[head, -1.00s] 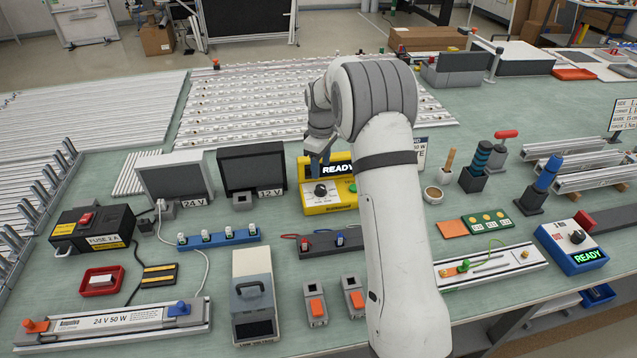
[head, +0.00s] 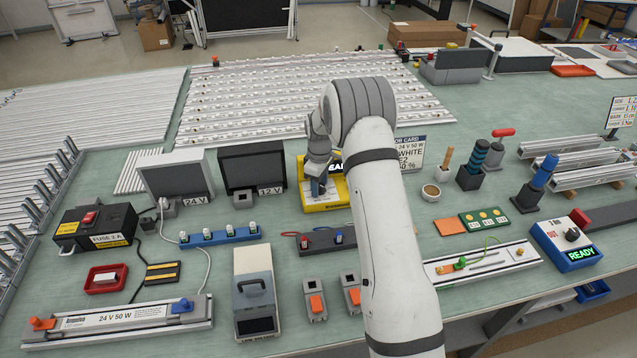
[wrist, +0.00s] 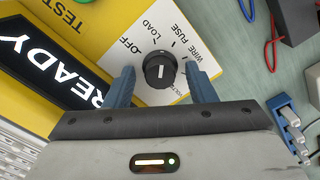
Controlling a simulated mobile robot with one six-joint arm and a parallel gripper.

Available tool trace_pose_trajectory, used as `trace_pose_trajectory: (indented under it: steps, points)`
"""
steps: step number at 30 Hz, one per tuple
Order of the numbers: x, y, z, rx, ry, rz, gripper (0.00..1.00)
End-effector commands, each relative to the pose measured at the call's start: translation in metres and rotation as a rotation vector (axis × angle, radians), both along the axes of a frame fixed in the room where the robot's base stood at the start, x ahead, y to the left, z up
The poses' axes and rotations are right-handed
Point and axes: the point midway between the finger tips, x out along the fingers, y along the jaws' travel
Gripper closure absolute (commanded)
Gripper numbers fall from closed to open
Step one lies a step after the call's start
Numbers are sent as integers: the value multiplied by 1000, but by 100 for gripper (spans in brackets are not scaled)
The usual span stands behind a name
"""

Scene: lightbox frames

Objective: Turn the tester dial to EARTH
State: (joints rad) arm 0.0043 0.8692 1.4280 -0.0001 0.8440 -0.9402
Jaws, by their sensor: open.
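The yellow tester (head: 326,206) stands mid-bench, largely hidden behind my gripper and arm in the head view. In the wrist view its black dial (wrist: 160,70) is a round knob with a white mark, on a white plate (wrist: 146,14) printed OFF, LOAD, FUSE and WIRE. I cannot read an EARTH label or tell which label the mark points to. The lit display (wrist: 45,65) reads READY. My gripper (wrist: 161,72) is open, with one blue finger on each side of the dial. It also shows over the tester in the head view (head: 318,188). Small gaps seem to remain beside the knob.
The 12 V monitor (head: 252,165) stands left of the tester, and a job card (head: 411,152) stands behind my arm. A dark rack with red and blue parts (head: 318,243) lies in front. A second, blue-and-white tester (head: 566,241) reading READY stands far right.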

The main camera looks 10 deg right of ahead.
Motion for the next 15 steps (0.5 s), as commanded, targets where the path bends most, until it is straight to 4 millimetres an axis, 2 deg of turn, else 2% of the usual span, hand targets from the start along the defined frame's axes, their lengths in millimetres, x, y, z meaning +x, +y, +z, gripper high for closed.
trace_pose_trajectory:
  steps: [2, 15]
  points:
    - [0, 0, 0, 0, 0, 0, 52]
    - [0, 1, 0, 0, 0, 1, 88]
